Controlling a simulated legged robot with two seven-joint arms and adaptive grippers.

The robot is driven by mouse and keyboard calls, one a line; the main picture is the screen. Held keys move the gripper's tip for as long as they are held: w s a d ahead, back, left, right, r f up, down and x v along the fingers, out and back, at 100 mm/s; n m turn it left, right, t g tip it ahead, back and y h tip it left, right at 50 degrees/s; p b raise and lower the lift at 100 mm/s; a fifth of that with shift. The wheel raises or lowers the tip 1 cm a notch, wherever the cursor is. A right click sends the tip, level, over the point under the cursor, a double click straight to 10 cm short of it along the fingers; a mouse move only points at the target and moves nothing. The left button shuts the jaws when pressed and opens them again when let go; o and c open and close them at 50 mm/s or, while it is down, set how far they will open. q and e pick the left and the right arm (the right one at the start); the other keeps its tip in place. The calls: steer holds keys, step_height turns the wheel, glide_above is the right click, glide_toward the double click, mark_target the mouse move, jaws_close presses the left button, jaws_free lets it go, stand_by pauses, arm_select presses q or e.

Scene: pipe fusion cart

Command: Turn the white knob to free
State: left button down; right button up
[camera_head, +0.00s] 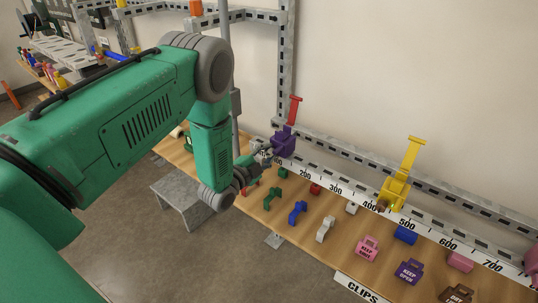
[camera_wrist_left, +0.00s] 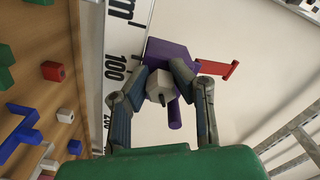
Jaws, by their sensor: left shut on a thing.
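The white knob (camera_wrist_left: 158,86) shows in the left wrist view as a pale, many-sided piece on the front of a purple valve body (camera_wrist_left: 172,51). A red lever (camera_wrist_left: 218,68) sticks out from the purple body. In the head view the purple body (camera_head: 284,141) stands by the scale rail with the red lever (camera_head: 295,109) upright. My left gripper (camera_wrist_left: 160,84) has its two fingers on either side of the knob and is shut on it. In the head view my left gripper (camera_head: 264,156) reaches the purple body, and the knob is hard to make out there.
A wooden shelf (camera_head: 331,258) carries several coloured clips and blocks. A numbered white scale (camera_head: 352,196) runs along it. A yellow valve (camera_head: 396,187) stands further right. A grey metal post (camera_head: 286,50) rises just behind the purple valve. Grey floor lies in front.

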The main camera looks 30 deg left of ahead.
arm_select(q)
steer(key=n, duration=0.2)
steer(key=n+b, duration=0.1)
steer(key=f+n, duration=0.1)
steer(key=n, duration=0.1)
steer(key=shift+s+n, duration=0.25)
steer(key=shift+n, duration=0.05)
steer(key=shift+d+n+b, duration=0.15)
steer(key=shift+n+b, duration=0.6)
steer(key=shift+n, duration=1.55)
steer(key=c, duration=1.3)
jaws_free()
steer(key=shift+c, duration=0.2)
steer(key=shift+r, duration=0.15)
steer(key=shift+w, duration=0.1)
